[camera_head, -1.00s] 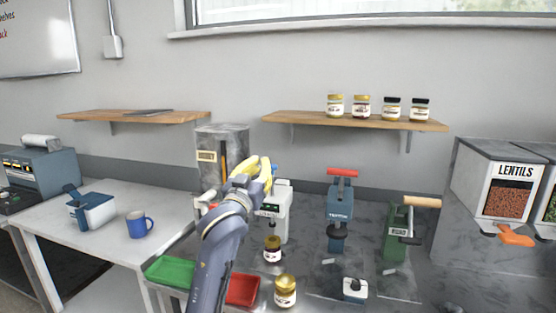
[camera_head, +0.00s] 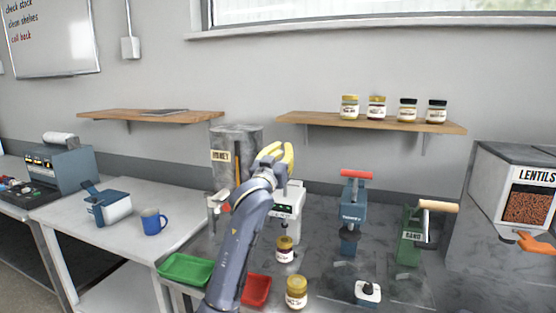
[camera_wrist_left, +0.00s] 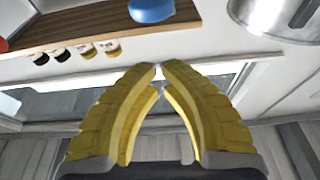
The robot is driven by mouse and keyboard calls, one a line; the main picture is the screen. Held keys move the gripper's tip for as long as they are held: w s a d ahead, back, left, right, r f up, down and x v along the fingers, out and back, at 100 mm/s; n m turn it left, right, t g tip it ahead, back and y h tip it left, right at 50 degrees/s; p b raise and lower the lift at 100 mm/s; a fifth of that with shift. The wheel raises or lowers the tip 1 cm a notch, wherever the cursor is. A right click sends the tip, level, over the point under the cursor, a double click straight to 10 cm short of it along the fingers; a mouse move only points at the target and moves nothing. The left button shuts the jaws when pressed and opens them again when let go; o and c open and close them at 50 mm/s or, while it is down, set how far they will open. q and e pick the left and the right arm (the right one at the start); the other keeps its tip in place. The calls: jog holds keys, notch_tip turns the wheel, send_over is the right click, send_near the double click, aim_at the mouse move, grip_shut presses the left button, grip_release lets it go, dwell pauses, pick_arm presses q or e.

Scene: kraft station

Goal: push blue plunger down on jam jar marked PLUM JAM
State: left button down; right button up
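A jar with a dark lid and pale label (camera_head: 284,250) stands under a white press (camera_head: 289,208). The label is too small to read. My left gripper (camera_head: 284,150) is above the press, with its yellow fingers pointing up and away. In the left wrist view, its fingertips (camera_wrist_left: 160,67) nearly meet with nothing between them. A round blue knob (camera_wrist_left: 150,11), apparently the plunger's top, is at that view's upper edge, apart from the fingers. In the head view my left gripper and arm largely hide the plunger. My right gripper is not in view.
A gold-lidded jar (camera_head: 297,292) stands in front, beside a red tray (camera_head: 257,290) and a green tray (camera_head: 187,268). A blue press (camera_head: 353,213) and a green press (camera_head: 410,238) stand to the right. A grey dispenser (camera_head: 236,143) is behind my left arm.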

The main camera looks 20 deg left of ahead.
pick_arm(q)
jog(key=x, duration=0.2)
jog(key=shift+w+r, duration=0.1)
jog(key=shift+w, duration=0.15)
jog(key=shift+s+f, duration=0.1)
jog(key=shift+f, duration=0.75)
jog(key=shift+s+f, duration=0.1)
jog(key=shift+f, duration=1.15)
send_over(285, 198)
notch_tip(285, 198, down, 8)
jog(key=shift+f, duration=0.2)
jog(key=shift+s, duration=0.1)
jog(key=shift+r, duration=0.1)
notch_tip(285, 198, up, 6)
jog(key=shift+f, duration=0.2)
jog(key=v, duration=1)
